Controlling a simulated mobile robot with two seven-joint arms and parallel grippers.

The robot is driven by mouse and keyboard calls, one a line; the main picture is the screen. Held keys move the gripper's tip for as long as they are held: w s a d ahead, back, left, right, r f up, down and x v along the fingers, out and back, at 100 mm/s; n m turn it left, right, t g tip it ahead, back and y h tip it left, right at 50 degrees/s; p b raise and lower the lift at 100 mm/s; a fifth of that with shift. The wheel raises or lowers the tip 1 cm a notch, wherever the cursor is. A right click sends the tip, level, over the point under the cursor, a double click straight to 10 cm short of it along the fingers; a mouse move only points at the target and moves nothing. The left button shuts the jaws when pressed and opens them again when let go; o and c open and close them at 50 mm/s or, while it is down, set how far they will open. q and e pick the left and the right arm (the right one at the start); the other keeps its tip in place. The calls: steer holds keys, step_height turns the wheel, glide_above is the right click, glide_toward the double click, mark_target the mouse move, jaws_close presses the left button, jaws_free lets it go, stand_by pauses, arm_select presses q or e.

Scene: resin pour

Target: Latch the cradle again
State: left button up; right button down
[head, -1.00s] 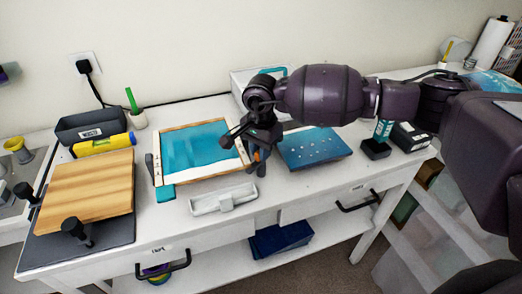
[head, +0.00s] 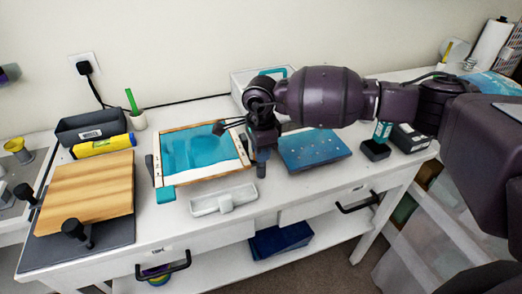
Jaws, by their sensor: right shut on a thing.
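The cradle (head: 205,181) is a pale tray with a wood-edged frame and a glossy teal surface, left of the middle of the bench. My left gripper is not in view.
A wooden board (head: 88,188) with black knobs lies at the left. A white holder (head: 223,200) is in front of the cradle. A blue speckled panel (head: 313,150) lies to its right. A yellow roll (head: 103,145) and a grey bin (head: 92,124) stand behind the board.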

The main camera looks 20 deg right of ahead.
stand_by(0.3)
steer(key=c, duration=1.1)
jaws_free()
step_height(320, 180, up, 11)
steer(key=shift+f, duration=0.1)
